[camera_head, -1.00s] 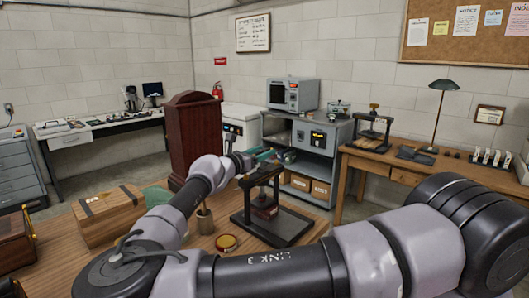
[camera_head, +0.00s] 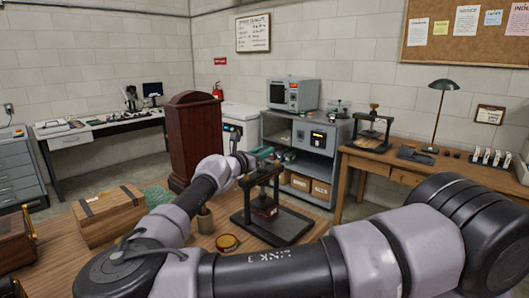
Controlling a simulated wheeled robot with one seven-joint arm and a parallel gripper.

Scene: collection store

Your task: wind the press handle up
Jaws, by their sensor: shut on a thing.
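The press (camera_head: 249,213) is a black metal frame on a dark base, standing on the near wooden table. A brown block sits low inside its frame. My gripper (camera_head: 262,157) is at the top of the press, beyond my wrist, and is shut on the press handle. A small teal piece shows there, but the fingers and handle are too small and overlapped to separate clearly. My wrist covers part of the view left of the press top.
A round tin (camera_head: 227,243) and a small cup (camera_head: 205,218) stand left of the press. A wooden box (camera_head: 110,215) is farther left. A similar press (camera_head: 373,130) stands on the right bench. A grey cabinet (camera_head: 320,165) is behind.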

